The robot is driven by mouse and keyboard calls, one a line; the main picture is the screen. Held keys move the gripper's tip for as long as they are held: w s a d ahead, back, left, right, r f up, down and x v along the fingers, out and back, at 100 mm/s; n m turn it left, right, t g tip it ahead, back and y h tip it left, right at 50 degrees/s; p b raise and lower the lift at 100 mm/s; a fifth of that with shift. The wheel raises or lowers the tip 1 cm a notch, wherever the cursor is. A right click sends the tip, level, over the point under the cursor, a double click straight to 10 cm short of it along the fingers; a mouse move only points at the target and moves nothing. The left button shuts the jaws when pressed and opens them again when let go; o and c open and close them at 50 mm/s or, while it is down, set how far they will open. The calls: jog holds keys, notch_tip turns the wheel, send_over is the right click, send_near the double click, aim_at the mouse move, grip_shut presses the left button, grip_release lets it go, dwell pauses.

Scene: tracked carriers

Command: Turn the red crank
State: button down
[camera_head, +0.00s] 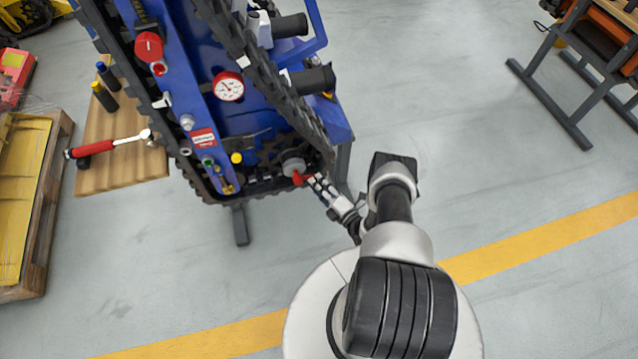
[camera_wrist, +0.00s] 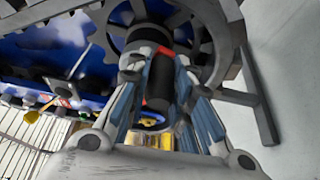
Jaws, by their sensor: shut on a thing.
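The red crank (camera_head: 299,178) sits on a grey round hub (camera_head: 292,165) at the lower right corner of the blue tracked carrier (camera_head: 240,120). My gripper (camera_head: 313,183) is at the crank, reaching in from the lower right. In the wrist view, my gripper's fingers (camera_wrist: 161,68) are shut on the crank, on either side of a dark cylindrical handle (camera_wrist: 161,80). A red piece of the crank (camera_wrist: 158,104) shows between the fingers. The fingers and handle hide most of the crank, so its angle is hard to tell.
A toothed wheel (camera_wrist: 205,55) and track lie close around the fingers. The carrier also bears a red knob (camera_head: 149,47) and a gauge (camera_head: 229,86).

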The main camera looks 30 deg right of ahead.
jog(key=shift+f, duration=0.15)
dwell(0.3)
jog(key=c, duration=1.4)
grip_release()
jog(key=s, duration=0.4)
jog(key=s+d, duration=0.1)
jog(key=s, duration=0.7)
jog(key=shift+d, duration=0.15)
jog(key=shift+c, duration=0.2)
